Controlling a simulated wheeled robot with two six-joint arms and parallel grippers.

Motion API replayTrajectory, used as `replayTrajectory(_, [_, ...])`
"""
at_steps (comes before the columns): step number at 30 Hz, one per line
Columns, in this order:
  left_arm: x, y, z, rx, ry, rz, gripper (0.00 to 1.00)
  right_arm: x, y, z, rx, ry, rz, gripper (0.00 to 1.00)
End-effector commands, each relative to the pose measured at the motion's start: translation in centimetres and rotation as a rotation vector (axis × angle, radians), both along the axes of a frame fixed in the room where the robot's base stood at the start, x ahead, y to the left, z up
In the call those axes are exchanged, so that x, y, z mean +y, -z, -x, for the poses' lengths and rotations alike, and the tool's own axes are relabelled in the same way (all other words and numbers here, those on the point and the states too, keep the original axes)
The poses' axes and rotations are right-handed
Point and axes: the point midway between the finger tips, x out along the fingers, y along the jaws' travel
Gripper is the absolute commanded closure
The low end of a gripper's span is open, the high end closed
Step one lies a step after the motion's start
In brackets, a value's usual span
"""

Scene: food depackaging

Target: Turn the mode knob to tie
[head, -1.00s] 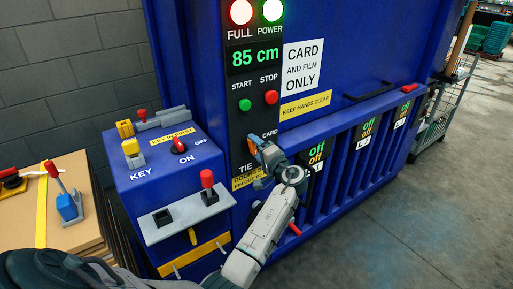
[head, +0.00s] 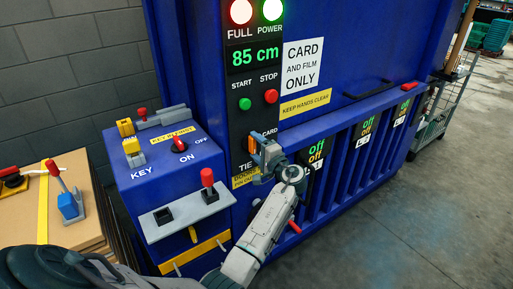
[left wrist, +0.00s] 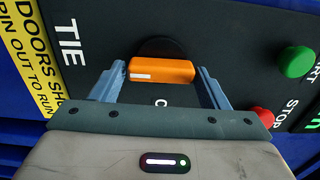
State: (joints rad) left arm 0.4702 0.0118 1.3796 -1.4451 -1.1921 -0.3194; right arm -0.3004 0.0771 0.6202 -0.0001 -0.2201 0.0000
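The mode knob is an orange bar (left wrist: 162,70) on a dark round base in the left wrist view, with a white mark at its left end, on the side of the TIE label (left wrist: 70,40). Only the letter C of the CARD label shows there. The knob's orange also shows in the head view (head: 257,136), partly hidden by my gripper. My left gripper (left wrist: 160,75) has its fingers apart, one beyond each end of the bar; small gaps seem to show, though contact is hard to judge. My right gripper is not in view.
The black panel has a green START button (head: 245,104) and a red STOP button (head: 270,97) above the knob. A key-switch box (head: 165,175) with a red-knobbed lever (head: 207,180) stands left of my arm. Slotted blue bars lie to the right.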

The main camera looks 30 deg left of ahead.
Motion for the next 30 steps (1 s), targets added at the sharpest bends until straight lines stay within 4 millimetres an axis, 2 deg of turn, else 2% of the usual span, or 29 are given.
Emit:
replayTrajectory(1, [0.0, 0.0, 0.0, 0.000, 0.000, 0.001, 0.21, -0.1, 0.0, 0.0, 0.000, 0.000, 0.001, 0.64])
replayTrajectory(2, [0.0, 0.0, 0.0, 0.000, 0.000, 0.000, 0.16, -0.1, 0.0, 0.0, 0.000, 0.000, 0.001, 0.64])
replayTrajectory(13, [-0.6, 0.2, 0.2, -0.002, 0.001, 0.002, 0.16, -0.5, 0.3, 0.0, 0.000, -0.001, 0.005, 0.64])
replayTrajectory(17, [-2.5, 0.4, 0.9, -0.004, 0.002, 0.004, 0.16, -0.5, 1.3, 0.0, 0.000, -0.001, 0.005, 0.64])
replayTrajectory(24, [-7.1, 0.5, 2.8, -0.003, 0.003, 0.006, 0.16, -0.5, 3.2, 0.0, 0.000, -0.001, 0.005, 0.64])
replayTrajectory(30, [-9.4, 0.3, 3.8, -0.002, 0.002, 0.003, 0.16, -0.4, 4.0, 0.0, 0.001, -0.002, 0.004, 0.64])
